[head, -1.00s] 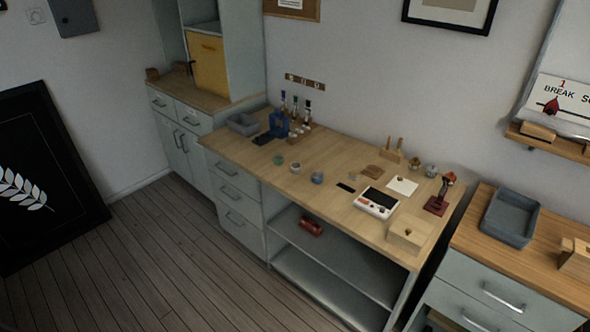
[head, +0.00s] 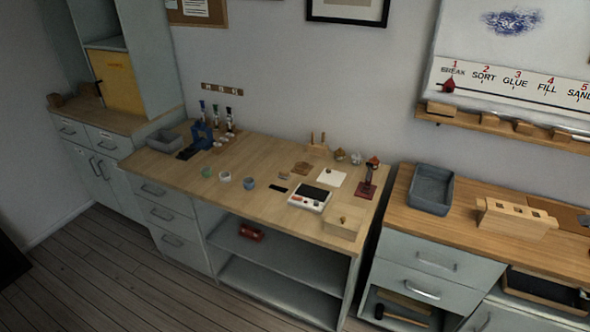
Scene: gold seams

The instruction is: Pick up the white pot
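A small white pot (head: 225,177) stands on the wooden top of the middle workbench (head: 270,205), near its front edge. Neither of my grippers shows in the head view.
A white device with a dark screen (head: 310,198) and a wooden box (head: 343,223) are on the bench's right half. A blue stand (head: 202,135) and bottles are at the back left. A grey tray (head: 431,189) sits on the right counter. Wooden floor (head: 100,270) lies in front.

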